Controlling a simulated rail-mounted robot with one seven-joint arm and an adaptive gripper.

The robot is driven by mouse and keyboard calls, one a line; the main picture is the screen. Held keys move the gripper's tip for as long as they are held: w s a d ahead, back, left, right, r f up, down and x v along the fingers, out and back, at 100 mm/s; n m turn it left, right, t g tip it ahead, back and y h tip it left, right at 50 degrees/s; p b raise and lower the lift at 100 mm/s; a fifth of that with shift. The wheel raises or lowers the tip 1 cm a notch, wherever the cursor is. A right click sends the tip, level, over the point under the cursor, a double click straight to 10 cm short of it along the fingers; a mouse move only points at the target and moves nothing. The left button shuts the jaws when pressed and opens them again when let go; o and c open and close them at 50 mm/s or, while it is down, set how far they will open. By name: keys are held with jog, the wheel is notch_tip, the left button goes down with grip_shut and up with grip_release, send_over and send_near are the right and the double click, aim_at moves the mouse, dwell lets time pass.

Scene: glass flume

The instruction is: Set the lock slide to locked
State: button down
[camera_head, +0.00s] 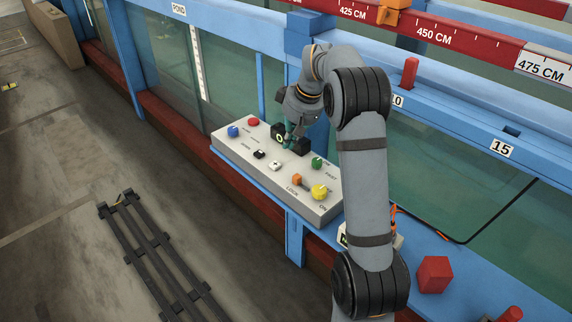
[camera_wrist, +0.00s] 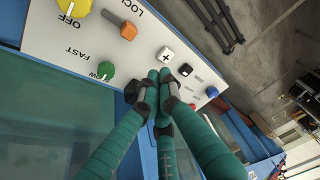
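The lock slide is an orange block (camera_head: 296,180) on the light grey control panel (camera_head: 240,160), beside the LOCK label and the yellow knob (camera_head: 319,191). In the wrist view the orange block (camera_wrist: 128,30) sits at one end of a dark slot that runs toward the upper left. I cannot read which end means locked. My gripper (camera_head: 289,143) is over the back middle of the panel, apart from the slide. In the wrist view its teal fingers (camera_wrist: 158,76) come together at the tips, with nothing visible between them, near the white plus button (camera_wrist: 166,53).
Flume glass and blue frame stand behind. A red block (camera_head: 434,274) lies on the ledge at right.

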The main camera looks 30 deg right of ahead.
aim_at(301, 182)
jog(key=shift+n, duration=0.7)
jog(key=p+x, duration=0.2)
jog(key=x, duration=0.8)
jog(key=shift+s+a+f, duration=0.1)
jog(key=shift+f, duration=0.1)
jog(key=s, duration=0.1)
jog(key=s+p, duration=0.1)
jog(key=s, duration=0.1)
jog(key=shift+s+d+r, duration=0.15)
jog(key=shift+d, duration=0.25)
jog(key=shift+s+d, duration=0.1)
jog(key=shift+s, duration=0.1)
